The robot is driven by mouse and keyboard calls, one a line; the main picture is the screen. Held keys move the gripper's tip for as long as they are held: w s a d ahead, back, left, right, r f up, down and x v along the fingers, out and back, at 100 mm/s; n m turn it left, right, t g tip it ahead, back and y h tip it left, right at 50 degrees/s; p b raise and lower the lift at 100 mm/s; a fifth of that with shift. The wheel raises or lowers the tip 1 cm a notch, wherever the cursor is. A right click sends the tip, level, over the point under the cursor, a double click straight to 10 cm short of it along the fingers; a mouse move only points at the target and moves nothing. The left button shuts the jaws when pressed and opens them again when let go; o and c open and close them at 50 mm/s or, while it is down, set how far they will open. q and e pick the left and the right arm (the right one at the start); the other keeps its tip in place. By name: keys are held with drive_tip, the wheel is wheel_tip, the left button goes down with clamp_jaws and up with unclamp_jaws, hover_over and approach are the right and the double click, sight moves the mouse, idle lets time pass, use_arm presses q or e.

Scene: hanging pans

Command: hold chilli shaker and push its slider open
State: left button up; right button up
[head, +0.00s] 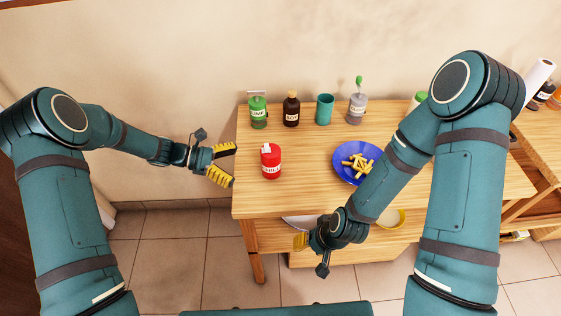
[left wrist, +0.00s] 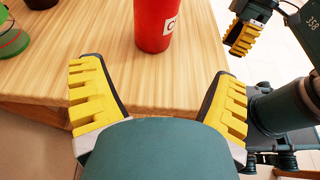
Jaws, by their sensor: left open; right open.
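The chilli shaker is a red cylinder (head: 270,163) with a white label and a white piece on its top. It stands upright near the left end of the wooden table. In the left wrist view its lower part (left wrist: 152,24) shows, and its top is out of frame. My left gripper (head: 232,163) is open and empty at the table's left edge, with its jaws facing the shaker and apart from it. Its two yellow fingers also show in the left wrist view (left wrist: 158,72). My right gripper (head: 309,256) is open and empty at the table's front edge, to the right of the shaker.
A green bottle (head: 258,112), a dark brown bottle (head: 291,110), a teal cup (head: 325,110) and a grey bottle (head: 356,109) stand along the back. A blue plate (head: 341,171) with yellow sticks lies to the right, partly behind my right arm. The wood around the shaker is clear.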

sight(267, 165)
use_arm(q)
drive_tip(key=shift+w+d+r+h, duration=0.15)
drive_tip(key=shift+w+r+h, duration=0.15)
drive_tip(key=shift+w+r, duration=0.15)
drive_tip(key=shift+d, duration=0.2)
drive_tip(key=shift+b+x, duration=1.3)
drive_tip(key=shift+x, duration=3.5)
use_arm(e)
drive_tip(key=shift+w+d+f, duration=0.15)
drive_tip(key=shift+f, duration=0.55)
drive_tip(key=shift+w+d+f, duration=0.1)
drive_tip(key=shift+d+f, duration=0.05)
drive_tip(key=shift+f, duration=0.5)
use_arm(q)
drive_tip(key=shift+f, duration=0.1)
drive_tip(key=shift+c, duration=0.4)
drive_tip(key=c, duration=1.1)
use_arm(e)
drive_tip(key=shift+c, duration=0.4)
